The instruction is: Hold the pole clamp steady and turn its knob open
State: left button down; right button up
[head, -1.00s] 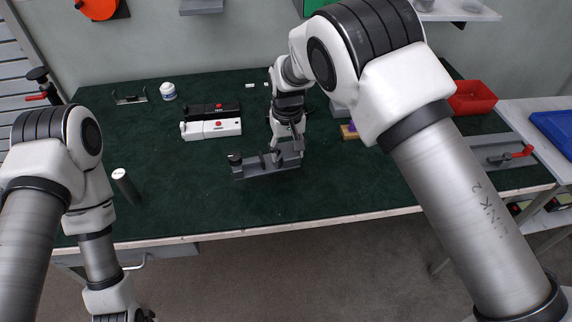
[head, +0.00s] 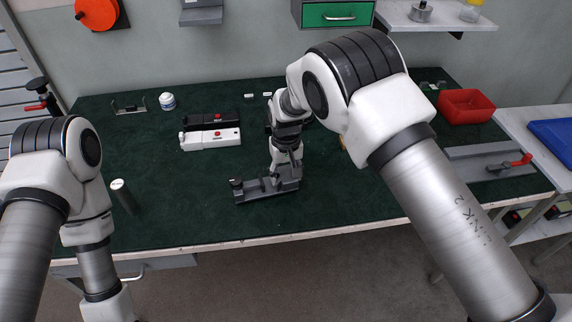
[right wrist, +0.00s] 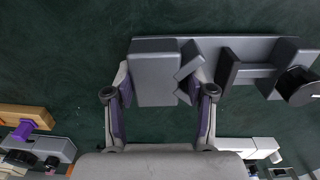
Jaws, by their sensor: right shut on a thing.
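The pole clamp (head: 256,191) is a grey bar with upright jaws and a black knob (head: 236,183) at its left end. It is near the front middle of the green work surface; I cannot tell if it touches the surface. My right gripper (head: 287,180) points down over its right end. In the right wrist view the clamp (right wrist: 153,60) runs across the top, with its dark knob (right wrist: 298,86) at the right edge. The right gripper (right wrist: 160,90) is shut on the clamp's block end, one finger on each side. My left arm shows at the left; its gripper is out of frame.
Black and white housings (head: 210,139) lie behind the clamp. A dark cylinder (head: 124,196) with a pale top stands at the left, and a white jar (head: 167,101) behind it. A red bin (head: 466,106) is at the back right. The green mat (head: 190,205) left of the clamp is clear.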

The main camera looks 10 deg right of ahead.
jog(key=shift+s+f, duration=0.15)
jog(key=shift+f, duration=0.3)
jog(key=shift+f, duration=0.2)
jog(key=o, duration=1.2)
jog(key=c, duration=1)
